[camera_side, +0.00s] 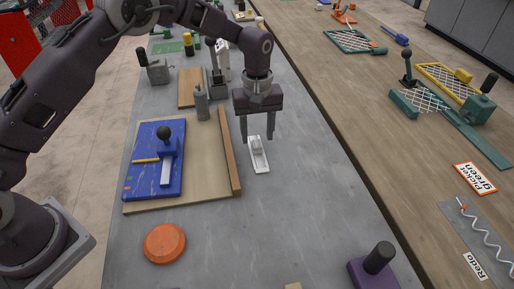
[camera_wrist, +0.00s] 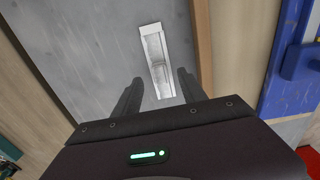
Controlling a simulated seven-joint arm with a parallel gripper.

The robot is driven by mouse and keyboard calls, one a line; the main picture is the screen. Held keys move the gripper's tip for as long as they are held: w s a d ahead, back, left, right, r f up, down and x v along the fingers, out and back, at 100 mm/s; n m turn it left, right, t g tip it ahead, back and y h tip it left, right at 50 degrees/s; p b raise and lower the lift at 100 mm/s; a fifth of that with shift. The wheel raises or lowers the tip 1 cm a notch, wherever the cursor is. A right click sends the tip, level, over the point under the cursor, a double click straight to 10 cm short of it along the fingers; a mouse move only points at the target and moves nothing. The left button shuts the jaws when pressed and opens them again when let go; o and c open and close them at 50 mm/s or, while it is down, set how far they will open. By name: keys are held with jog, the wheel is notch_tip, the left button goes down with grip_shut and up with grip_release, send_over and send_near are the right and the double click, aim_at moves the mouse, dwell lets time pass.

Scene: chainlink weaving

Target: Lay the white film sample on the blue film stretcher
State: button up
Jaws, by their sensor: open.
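The white film sample (camera_side: 258,157) is a narrow pale strip with a raised block on it, lying on the grey bench top to the right of the wooden board. It also shows in the wrist view (camera_wrist: 153,38), just beyond my fingertips. The blue film stretcher (camera_side: 138,188) sits on the wooden board to the left, with a black knob and a pale strip-shaped part. Its edge shows in the wrist view (camera_wrist: 287,70) at the right. My gripper (camera_side: 257,136) points down above the film sample, open and empty, with its fingers (camera_wrist: 158,88) on either side of the sample's near end.
A wooden rail (camera_side: 229,152) stands along the board's right edge, between the sample and the stretcher. A grey bottle-like object (camera_side: 201,104) stands at the board's back. An orange disc (camera_side: 165,243) and a purple block with a dark knob (camera_side: 374,268) are nearer. The bench right of the sample is clear.

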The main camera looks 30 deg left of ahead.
aim_at(257, 143)
notch_tip(257, 143, down, 4)
jog(key=shift+f, duration=0.1)
grip_shut()
notch_tip(257, 143, up, 23)
jog(key=a, duration=0.1)
jog(key=s+a, duration=0.4)
jog(key=a, duration=1)
jog(key=s+a, duration=1.2)
notch_tip(257, 143, down, 11)
jog(key=shift+w+d+f+m, duration=0.2)
jog(key=shift+w+m, duration=0.1)
jog(key=shift+w, duration=0.15)
